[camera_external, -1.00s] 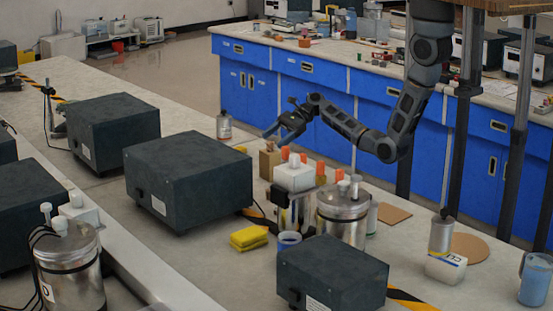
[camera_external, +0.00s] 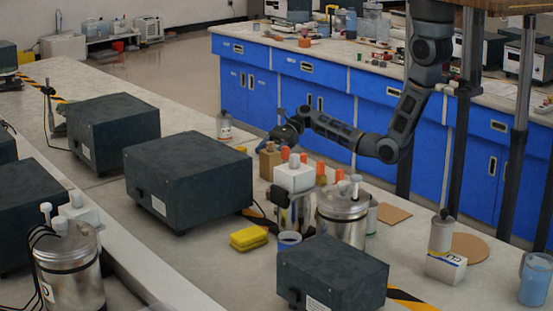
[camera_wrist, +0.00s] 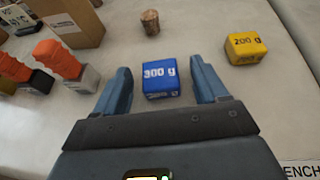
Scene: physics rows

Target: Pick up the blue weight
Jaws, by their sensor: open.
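The blue weight (camera_wrist: 160,80) is a small blue block marked "300 g" on the pale bench top in the wrist view. My gripper (camera_wrist: 160,82) is open, with one finger on each side of the weight and a gap showing on both sides. The fingers do not visibly touch it. In the external view my gripper (camera_external: 270,142) points down at the bench behind the large dark box. The blue weight cannot be made out there.
A yellow block marked "200 g" (camera_wrist: 245,48) lies right of my gripper and a cork (camera_wrist: 150,22) lies beyond. Orange-topped items (camera_wrist: 58,60) and a cardboard box (camera_wrist: 75,20) stand left. A large dark box (camera_external: 190,180) stands in front of the arm.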

